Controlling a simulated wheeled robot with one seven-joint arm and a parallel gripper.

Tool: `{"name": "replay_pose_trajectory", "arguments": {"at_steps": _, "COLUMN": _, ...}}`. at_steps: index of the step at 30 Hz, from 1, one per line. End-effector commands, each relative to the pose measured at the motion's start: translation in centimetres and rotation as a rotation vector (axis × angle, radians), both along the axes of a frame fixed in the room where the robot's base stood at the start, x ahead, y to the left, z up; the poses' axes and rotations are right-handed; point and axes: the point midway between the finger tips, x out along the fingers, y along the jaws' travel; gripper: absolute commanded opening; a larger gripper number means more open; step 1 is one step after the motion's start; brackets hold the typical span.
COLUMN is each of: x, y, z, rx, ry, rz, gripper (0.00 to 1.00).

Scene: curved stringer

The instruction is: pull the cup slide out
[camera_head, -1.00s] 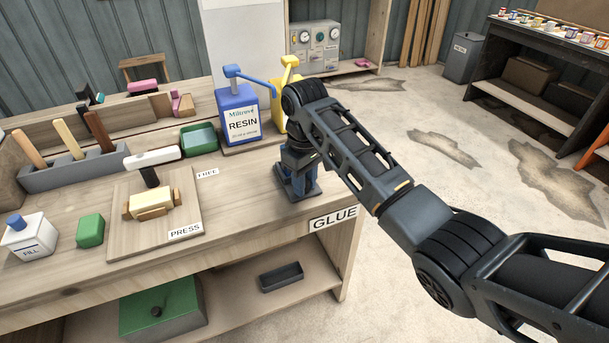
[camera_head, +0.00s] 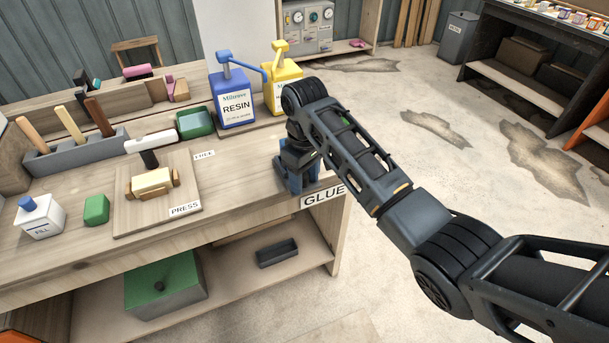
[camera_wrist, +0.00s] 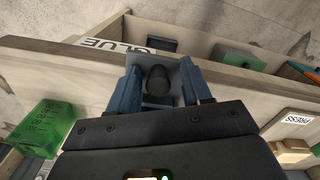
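In the wrist view a dark rounded knob (camera_wrist: 158,79) sits between my gripper's two blue fingers, in front of a light grey box-like part (camera_wrist: 172,59) at the bench edge. This looks like the cup slide, but its full shape is hidden by my fingers. My gripper (camera_wrist: 160,88) is open, with the fingers apart on either side of the knob; I see a gap beside it and cannot tell contact. In the head view my gripper (camera_head: 297,185) points down at the bench's right end, near the GLUE label (camera_head: 323,196), and hides the slide there.
The wooden bench (camera_head: 240,195) carries a blue resin can (camera_head: 236,106), a yellow can (camera_head: 284,90), a press board (camera_head: 190,190) and a green block (camera_head: 96,209). Floor to the bench's right is open.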

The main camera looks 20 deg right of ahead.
Motion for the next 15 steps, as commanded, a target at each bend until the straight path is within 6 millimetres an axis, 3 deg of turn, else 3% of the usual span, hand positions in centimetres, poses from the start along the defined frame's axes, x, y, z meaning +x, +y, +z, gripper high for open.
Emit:
{"name": "replay_pose_trajectory", "arguments": {"at_steps": 9, "x": 0.1, "y": 0.0, "z": 0.3, "rx": 0.0, "ry": -0.004, "rz": -0.001, "gripper": 0.52}}
{"name": "replay_pose_trajectory", "arguments": {"at_steps": 15, "x": 0.2, "y": 0.0, "z": 2.8, "rx": 0.0, "ry": -0.008, "rz": 0.0, "gripper": 0.52}}
